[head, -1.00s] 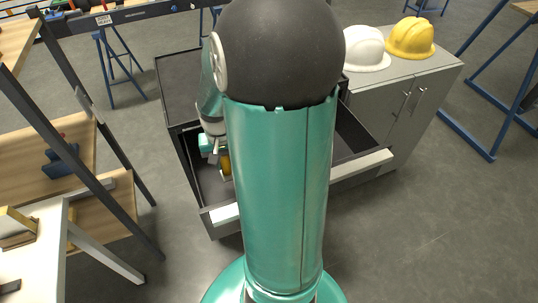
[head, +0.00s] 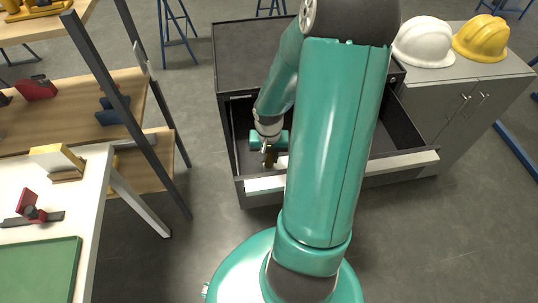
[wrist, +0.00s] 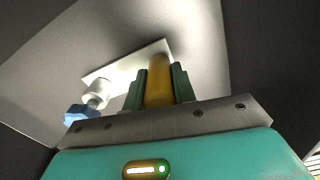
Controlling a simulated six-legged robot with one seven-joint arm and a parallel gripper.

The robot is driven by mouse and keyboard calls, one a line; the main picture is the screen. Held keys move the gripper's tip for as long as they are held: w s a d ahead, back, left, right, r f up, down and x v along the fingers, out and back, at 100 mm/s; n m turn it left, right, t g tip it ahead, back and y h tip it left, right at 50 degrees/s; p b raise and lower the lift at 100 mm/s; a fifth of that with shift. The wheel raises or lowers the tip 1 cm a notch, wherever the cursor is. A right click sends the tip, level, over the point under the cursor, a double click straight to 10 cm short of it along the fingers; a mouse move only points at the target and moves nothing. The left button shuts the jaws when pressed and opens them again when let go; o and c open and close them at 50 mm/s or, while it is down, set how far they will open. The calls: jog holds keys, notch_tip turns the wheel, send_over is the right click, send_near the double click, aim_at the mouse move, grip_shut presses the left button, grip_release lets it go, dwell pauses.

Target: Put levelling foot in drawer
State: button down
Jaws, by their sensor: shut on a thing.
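The open drawer (head: 264,185) is dark inside with a pale front edge, in the grey cabinet ahead. My gripper (head: 269,158) points down inside its left part. In the wrist view my gripper (wrist: 158,85) is shut on an upright yellow-brown piece (wrist: 158,82), seemingly the levelling foot; its far end is hard to make out. Behind it is a white plate (wrist: 128,65) with a white stub and a blue knob (wrist: 80,114). I cannot tell whether the plate touches the held piece. My arm hides the middle of the drawer in the head view.
White (head: 424,42) and yellow (head: 481,38) helmets sit on the grey cupboard (head: 450,90) at right. A dark-framed shelf (head: 128,105) and a white table (head: 98,215) stand at left. The drawer's side walls and front edge stand close around my gripper.

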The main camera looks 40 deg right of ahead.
jog(key=shift+f, duration=0.15)
jog(key=c, duration=1.1)
grip_release()
jog(key=shift+c, duration=0.2)
notch_tip(320, 180, up, 12)
jog(key=shift+r, duration=0.2)
jog(key=s+a+r+n+t, duration=0.2)
jog(key=a+r+n, duration=0.2)
jog(key=a+r, duration=0.5)
jog(key=s+a+r+n+t, duration=0.2)
jog(key=a+r+n, duration=0.3)
jog(key=a+r, duration=0.4)
jog(key=a+t, duration=0.1)
jog(key=a, duration=0.3)
jog(key=shift+a+t, duration=0.2)
jog(key=shift+t, duration=0.1)
